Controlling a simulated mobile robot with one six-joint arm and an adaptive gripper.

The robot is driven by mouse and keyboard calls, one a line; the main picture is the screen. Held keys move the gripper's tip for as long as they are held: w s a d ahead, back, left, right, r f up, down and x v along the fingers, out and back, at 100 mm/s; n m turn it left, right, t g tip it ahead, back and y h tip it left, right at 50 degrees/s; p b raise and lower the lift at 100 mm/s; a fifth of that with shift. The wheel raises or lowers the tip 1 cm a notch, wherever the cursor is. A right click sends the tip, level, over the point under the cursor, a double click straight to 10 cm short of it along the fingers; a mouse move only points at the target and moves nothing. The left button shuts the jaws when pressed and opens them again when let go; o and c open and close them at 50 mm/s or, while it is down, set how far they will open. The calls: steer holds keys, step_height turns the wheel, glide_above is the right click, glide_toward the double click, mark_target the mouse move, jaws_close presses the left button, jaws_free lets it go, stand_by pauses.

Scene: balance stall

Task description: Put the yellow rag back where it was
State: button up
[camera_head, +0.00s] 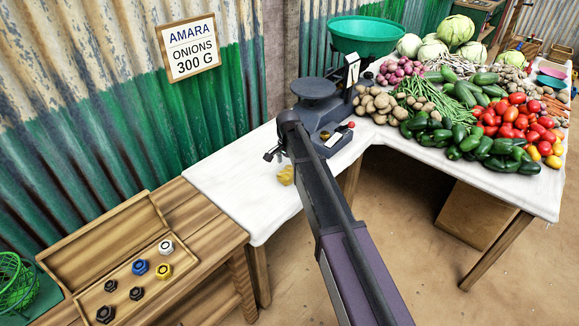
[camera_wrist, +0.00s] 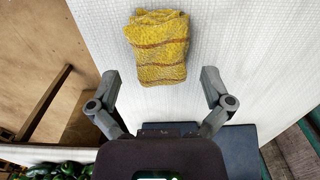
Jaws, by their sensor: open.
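The yellow rag (camera_wrist: 158,50) lies folded on the white cloth in the wrist view, with darker brown stripes across it. In the head view the rag (camera_head: 286,175) shows as a small yellow patch near the front edge of the white-covered table, partly behind my arm. My gripper (camera_wrist: 213,88) is open and empty, its two fingers spread wide, with the rag ahead of and apart from the fingertips. In the head view the gripper (camera_head: 273,154) is small beside the scale's base, above or near the rag; its height over the cloth is unclear.
A dark balance scale (camera_head: 318,100) with a green bowl (camera_head: 366,36) stands right behind my gripper. Vegetables crowd the table to the right. A wooden box (camera_head: 105,245) with several weights is at lower left. The white cloth (camera_head: 222,185) left of the rag is clear.

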mark_target(288, 170)
step_height(288, 170, up, 8)
steer(key=p, duration=0.7)
steer(key=shift+r+p, duration=0.2)
steer(key=shift+p, duration=0.2)
stand_by(0.5)
steer(key=s+d+n, duration=0.7)
steer(key=s+d, duration=1.6)
steer(key=s, duration=0.2)
steer(key=shift+s+d+n, duration=0.2)
steer(key=shift+s+n, duration=0.1)
steer(key=shift+s, duration=0.1)
